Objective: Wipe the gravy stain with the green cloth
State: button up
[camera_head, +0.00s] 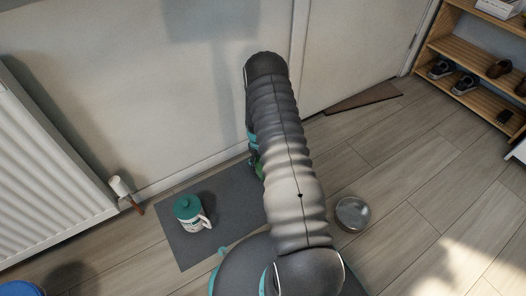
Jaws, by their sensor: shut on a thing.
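The green cloth (258,168) shows only as a small green patch at the left edge of my arm, over the grey mat. My gripper (254,157) is mostly hidden behind my arm; a dark bit of it shows just above the green patch. It is shut on the cloth. Most of the cloth is hidden, and I cannot tell whether it touches the mat. I see no gravy stain; my arm covers a large part of the mat and floor.
A metal bowl (352,213) is right of my arm. A radiator (45,165) is at left, a shoe rack (447,88) at right. Floor between bowl and rack is clear.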

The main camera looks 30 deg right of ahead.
jog(key=shift+d+r, duration=0.2)
jog(key=shift+d, duration=0.15)
jog(key=shift+r+p, duration=1.85)
jog(key=shift+r, duration=2.05)
jog(key=shift+a, duration=0.1)
